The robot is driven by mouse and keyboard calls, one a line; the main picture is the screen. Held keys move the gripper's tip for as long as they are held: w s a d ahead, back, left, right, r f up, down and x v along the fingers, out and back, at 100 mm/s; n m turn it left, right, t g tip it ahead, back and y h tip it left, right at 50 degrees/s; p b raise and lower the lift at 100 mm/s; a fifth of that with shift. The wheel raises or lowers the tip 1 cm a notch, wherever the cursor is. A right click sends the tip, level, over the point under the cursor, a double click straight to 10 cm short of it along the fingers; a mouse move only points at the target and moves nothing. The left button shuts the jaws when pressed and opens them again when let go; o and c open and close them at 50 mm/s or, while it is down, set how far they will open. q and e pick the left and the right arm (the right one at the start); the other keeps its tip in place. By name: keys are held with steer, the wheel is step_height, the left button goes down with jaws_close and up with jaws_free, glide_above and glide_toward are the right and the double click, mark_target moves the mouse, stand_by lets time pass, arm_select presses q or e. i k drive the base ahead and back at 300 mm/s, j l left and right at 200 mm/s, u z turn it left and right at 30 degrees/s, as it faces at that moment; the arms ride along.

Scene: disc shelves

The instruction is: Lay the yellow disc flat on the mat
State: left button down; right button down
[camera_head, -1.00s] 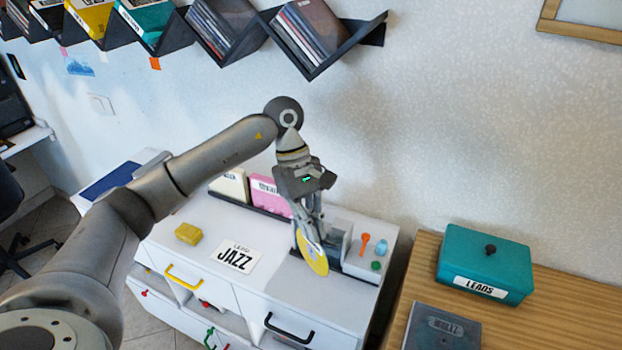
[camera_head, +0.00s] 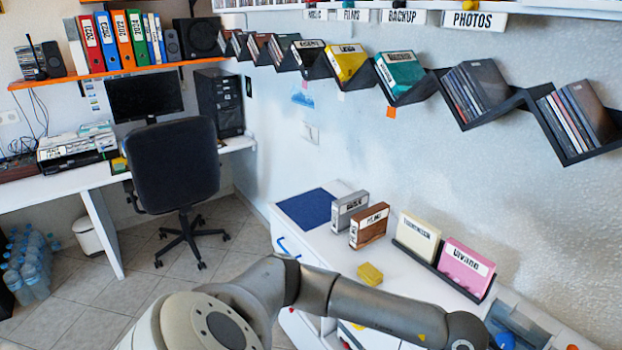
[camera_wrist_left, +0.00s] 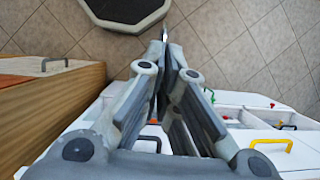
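The blue mat (camera_head: 308,207) lies flat and bare on the far end of the white cabinet top in the head view. My left arm reaches across the bottom of that view, and its gripper is out of the picture at the lower right. In the left wrist view my left gripper (camera_wrist_left: 164,52) has its fingers closed together. A thin sliver, the yellow disc (camera_wrist_left: 165,34) edge-on, sticks out past the fingertips. Its yellow face is hidden from both views. My right gripper is not in view.
A grey case (camera_head: 349,211) and a brown case (camera_head: 369,226) stand beside the mat. A cream case (camera_head: 417,238) and a pink case (camera_head: 466,268) stand in a dark rack. A small yellow block (camera_head: 370,274) lies in front. A zigzag wall shelf (camera_head: 445,110) hangs above.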

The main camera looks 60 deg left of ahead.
mark_target(316, 211)
steer(key=j, duration=0.8)
steer(key=k+j+z, duration=0.15)
steer(key=j, duration=1.35)
steer(key=k+j+z, duration=0.05)
